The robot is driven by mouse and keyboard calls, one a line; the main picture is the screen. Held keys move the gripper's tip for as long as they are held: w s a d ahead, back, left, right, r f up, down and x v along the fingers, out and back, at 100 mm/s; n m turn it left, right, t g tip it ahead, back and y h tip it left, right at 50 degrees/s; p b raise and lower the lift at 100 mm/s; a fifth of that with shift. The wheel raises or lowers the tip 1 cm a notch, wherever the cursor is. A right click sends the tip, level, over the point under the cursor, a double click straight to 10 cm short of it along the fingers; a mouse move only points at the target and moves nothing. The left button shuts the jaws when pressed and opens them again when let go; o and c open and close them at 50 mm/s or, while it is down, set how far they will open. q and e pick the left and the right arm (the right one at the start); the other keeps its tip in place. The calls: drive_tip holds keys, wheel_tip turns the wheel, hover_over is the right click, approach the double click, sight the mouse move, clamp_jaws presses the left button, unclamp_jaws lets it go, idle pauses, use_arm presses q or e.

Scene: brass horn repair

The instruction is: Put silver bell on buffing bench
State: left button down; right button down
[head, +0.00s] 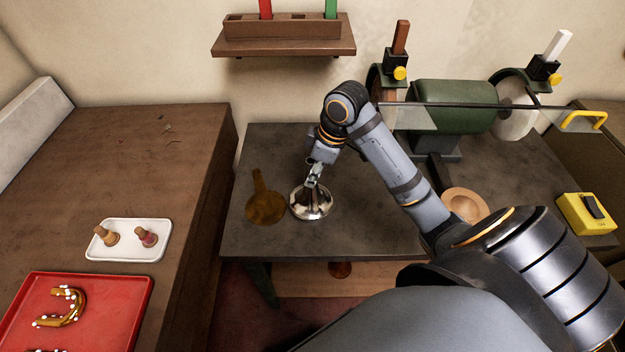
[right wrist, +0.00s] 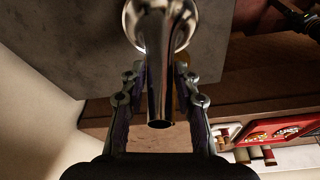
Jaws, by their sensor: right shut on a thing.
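The silver bell (head: 311,203) is shiny and stands with its wide rim down at the dark buffing bench top (head: 350,230), near the bench's left part. I cannot tell whether the rim touches the surface. My right gripper (head: 316,172) is shut on the bell's narrow neck from above. In the right wrist view the bell (right wrist: 158,60) runs between the fingers of the gripper (right wrist: 160,100), its flare against the grey bench. A brass bell-shaped piece (head: 265,203) lies just left of the silver bell. My left gripper is not in view.
A green buffing machine (head: 455,105) stands at the bench's back right. A wooden bowl (head: 465,204) and a yellow switch box (head: 587,213) are on the right. The left table has a white tray (head: 128,254) and a red tray (head: 130,310).

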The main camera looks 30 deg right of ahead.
drive_tip(key=shift+w+d+f, duration=0.15)
drive_tip(key=shift+w+f, duration=0.25)
drive_tip(key=shift+f, duration=0.15)
drive_tip(key=shift+w+d+f, duration=0.15)
drive_tip(key=shift+w+f, duration=0.25)
drive_tip(key=shift+f, duration=0.1)
wheel_tip(320, 180, down, 2)
drive_tip(key=shift+f+p, duration=0.2)
drive_tip(key=shift+p, duration=0.5)
drive_tip(key=shift+f, duration=0.3)
drive_tip(key=c, duration=1)
unclamp_jaws()
drive_tip(key=shift+f, duration=0.1)
drive_tip(key=b+v, duration=0.1)
drive_tip(key=v, duration=1.1)
drive_tip(key=shift+b, duration=0.3)
